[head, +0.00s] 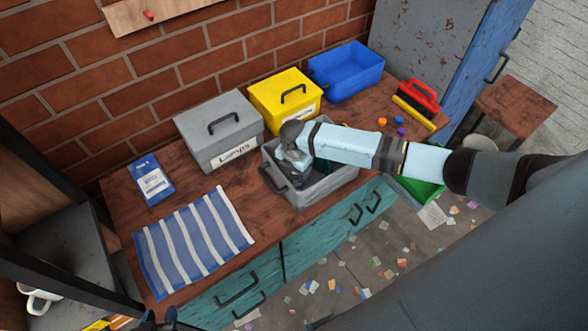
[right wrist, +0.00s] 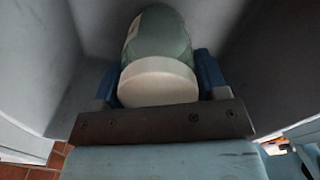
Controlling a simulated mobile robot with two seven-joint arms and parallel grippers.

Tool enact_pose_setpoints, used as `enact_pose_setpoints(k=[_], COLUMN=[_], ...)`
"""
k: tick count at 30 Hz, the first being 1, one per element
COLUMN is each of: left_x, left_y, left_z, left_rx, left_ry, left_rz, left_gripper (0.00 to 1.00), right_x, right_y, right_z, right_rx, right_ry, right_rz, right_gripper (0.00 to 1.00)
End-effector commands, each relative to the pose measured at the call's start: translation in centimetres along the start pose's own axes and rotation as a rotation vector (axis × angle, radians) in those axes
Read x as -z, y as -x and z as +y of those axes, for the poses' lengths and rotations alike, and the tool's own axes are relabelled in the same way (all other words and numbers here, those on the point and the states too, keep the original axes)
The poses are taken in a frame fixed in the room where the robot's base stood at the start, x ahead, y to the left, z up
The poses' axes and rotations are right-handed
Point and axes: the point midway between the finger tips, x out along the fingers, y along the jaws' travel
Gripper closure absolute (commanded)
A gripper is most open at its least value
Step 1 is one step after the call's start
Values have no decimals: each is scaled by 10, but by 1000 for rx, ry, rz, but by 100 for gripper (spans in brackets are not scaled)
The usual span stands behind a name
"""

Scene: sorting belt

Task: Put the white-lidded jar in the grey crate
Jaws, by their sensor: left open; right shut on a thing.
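The grey crate (head: 316,197) is an open box with dark handles near the front edge of the workbench. My right arm reaches over it, and my right gripper (head: 297,178) is down inside it. In the right wrist view the white-lidded jar (right wrist: 158,82), with a greenish glass body, sits between the blue fingers of the right gripper (right wrist: 158,85), which is shut on it. Grey crate walls surround the jar there. Whether the jar touches the crate floor is hidden. My left gripper (head: 160,319) is open, partly cut off at the bottom left edge of the head view.
Behind the crate stand a grey lidded box (head: 220,130) labelled Lamps, a yellow box (head: 284,100) and a blue bin (head: 346,72). A striped cloth (head: 192,243) and a blue packet (head: 150,180) lie left. A red-handled brush (head: 418,98) lies right. Scraps litter the floor.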

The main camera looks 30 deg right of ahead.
Motion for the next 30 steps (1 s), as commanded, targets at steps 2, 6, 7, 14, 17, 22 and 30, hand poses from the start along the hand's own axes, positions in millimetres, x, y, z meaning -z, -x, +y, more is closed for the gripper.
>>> enact_pose_setpoints(k=[2,6,7,14,17,22,30], left_x=[0,0,0,1,0,-2,-5], left_y=[0,0,0,1,0,-1,-3], left_z=[0,0,0,0,-1,-1,0], left_rx=[0,0,0,1,1,1,-1], left_ry=[0,1,1,1,1,1,1], left_rz=[0,-1,-1,-1,-1,-1,-3], left_gripper=[57,57,57,57,57,57,57], right_x=[0,0,0,0,0,0,0], right_y=[0,0,0,5,16,51,104], right_z=[0,0,0,0,1,1,1], right_rx=[0,0,0,0,-3,-4,-2], right_ry=[0,0,0,0,1,1,1], right_rz=[0,0,0,0,1,-1,0], right_gripper=[20,8,8,8,8,8,8])
